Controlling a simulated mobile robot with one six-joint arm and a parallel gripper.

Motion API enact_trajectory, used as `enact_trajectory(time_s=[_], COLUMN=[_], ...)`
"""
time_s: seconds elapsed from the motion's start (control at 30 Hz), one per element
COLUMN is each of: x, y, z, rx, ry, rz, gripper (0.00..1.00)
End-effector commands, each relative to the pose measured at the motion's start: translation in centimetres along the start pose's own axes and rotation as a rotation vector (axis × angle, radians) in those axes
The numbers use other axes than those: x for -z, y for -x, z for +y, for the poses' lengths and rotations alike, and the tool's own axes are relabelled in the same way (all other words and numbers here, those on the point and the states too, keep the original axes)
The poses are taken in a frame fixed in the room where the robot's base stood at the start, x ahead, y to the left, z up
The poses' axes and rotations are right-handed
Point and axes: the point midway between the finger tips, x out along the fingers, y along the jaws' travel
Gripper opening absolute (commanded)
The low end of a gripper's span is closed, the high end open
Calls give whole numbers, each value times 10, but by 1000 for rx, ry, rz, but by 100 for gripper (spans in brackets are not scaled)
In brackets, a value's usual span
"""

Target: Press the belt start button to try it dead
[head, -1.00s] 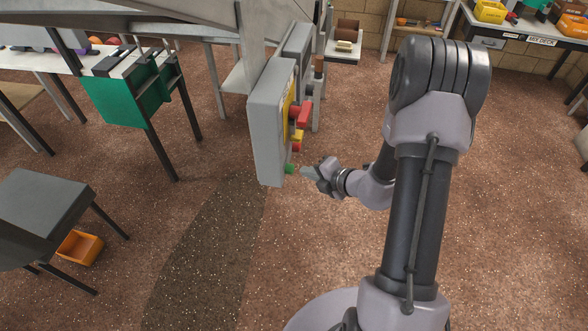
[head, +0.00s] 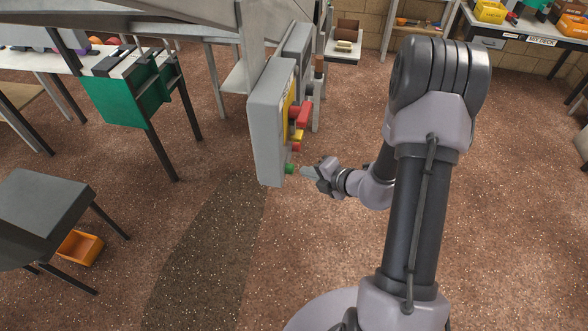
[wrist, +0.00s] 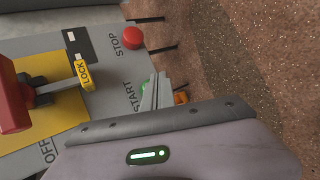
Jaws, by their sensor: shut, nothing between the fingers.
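The green start button (head: 289,169) sticks out low on the side of a grey control box (head: 268,130). In the wrist view the button (wrist: 145,88) shows beside the START label, partly hidden behind my fingers. My gripper (head: 305,172) is shut and empty, its tips pointing at the button with a small gap seen in the head view. In the wrist view the shut fingertips (wrist: 157,80) lie just by the button; I cannot tell there whether they touch. The red stop button (wrist: 131,37) sits beside the STOP label.
A red switch handle (wrist: 14,95) on a yellow plate and a yellow LOCK tag (wrist: 84,75) stick out near the start button. A green-sided stand (head: 130,95) and a dark stool (head: 45,205) stand to the left. Open floor lies below the box.

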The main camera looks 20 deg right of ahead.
Motion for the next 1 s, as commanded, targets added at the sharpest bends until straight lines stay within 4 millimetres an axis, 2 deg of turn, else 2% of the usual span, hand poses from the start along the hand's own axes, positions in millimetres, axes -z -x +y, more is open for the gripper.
enact_trajectory(time_s=[1.0], x=[7], y=[-9], z=[7], rx=[0], ry=[1], rz=[1], gripper=[0])
